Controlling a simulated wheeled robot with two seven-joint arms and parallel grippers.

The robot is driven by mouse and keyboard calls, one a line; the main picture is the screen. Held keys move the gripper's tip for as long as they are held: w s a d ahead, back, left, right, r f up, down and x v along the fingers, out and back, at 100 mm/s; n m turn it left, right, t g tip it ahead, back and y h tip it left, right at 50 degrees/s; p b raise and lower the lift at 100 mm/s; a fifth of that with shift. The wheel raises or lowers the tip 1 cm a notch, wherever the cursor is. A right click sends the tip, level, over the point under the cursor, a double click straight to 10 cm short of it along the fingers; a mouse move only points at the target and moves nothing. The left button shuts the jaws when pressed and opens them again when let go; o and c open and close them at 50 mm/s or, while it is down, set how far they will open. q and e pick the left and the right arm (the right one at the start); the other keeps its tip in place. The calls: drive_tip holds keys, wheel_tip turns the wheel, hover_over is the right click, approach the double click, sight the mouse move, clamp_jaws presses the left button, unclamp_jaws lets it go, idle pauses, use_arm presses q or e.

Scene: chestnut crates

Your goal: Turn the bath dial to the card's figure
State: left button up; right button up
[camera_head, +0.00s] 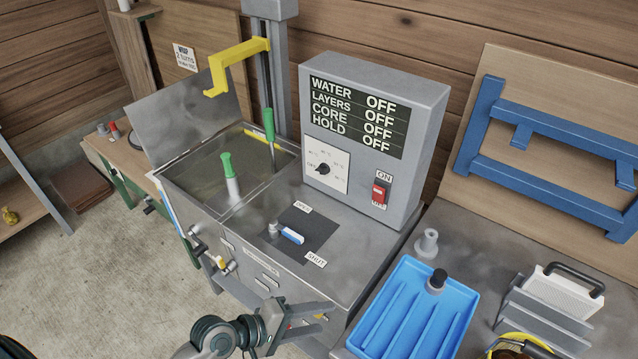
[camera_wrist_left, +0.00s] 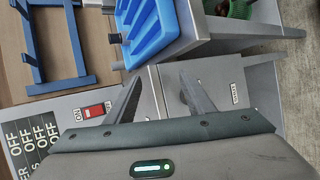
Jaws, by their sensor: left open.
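The dial (camera_head: 323,169), a black knob on a white plate with small temperature marks, sits on the front of the grey control box (camera_head: 420,105). Its exact setting is too small to read. The box's display (camera_head: 357,115) reads OFF for water, layers, core and hold. A white card (camera_head: 185,57) hangs on the back-left board; "2 turns" seems legible, the rest is not. My left gripper (camera_head: 318,317) is open and empty, low in front of the bench, well apart from the dial. It also shows in the wrist view (camera_wrist_left: 160,82). My right gripper is out of view.
A red switch (camera_head: 380,193) is right of the dial. A blue-handled lever (camera_head: 290,235) lies between OPEN and SHUT labels. The open bath (camera_head: 180,172) holds green-handled tools; a yellow arm (camera_head: 237,64) overhangs it. A blue tray (camera_head: 400,345) is at right.

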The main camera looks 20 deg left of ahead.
sight(320, 173)
use_arm(q)
drive_tip(key=w+r+n, duration=0.1)
drive_tip(key=w+n, duration=0.1)
drive_tip(key=w+a+r+n+t+h, duration=0.1)
drive_tip(key=n, duration=0.1)
drive_tip(key=w+r+n+t, duration=0.1)
drive_tip(key=w+n, duration=0.1)
drive_tip(key=shift+w+a+r, duration=0.25)
drive_tip(key=shift+w+a, duration=0.1)
drive_tip(key=shift+a, duration=0.05)
drive_tip(key=w+a+r+n, duration=0.1)
drive_tip(key=w+n+t, duration=0.1)
drive_tip(key=n, duration=0.1)
drive_tip(key=w+a+r+n+t, duration=0.1)
drive_tip(key=w+n, duration=0.1)
drive_tip(key=shift+a+r, duration=0.35)
drive_tip(key=w+a+r+n+t+y, duration=0.1)
drive_tip(key=w+a+n+t, duration=0.1)
drive_tip(key=w+a+n, duration=0.2)
drive_tip(key=w+a+r+n+t+y, duration=0.2)
drive_tip(key=w+a+n, duration=0.3)
drive_tip(key=a+n, duration=0.3)
drive_tip(key=n, duration=0.2)
drive_tip(key=shift+w+r+n+t+y, duration=0.3)
drive_tip(key=shift+t, duration=0.1)
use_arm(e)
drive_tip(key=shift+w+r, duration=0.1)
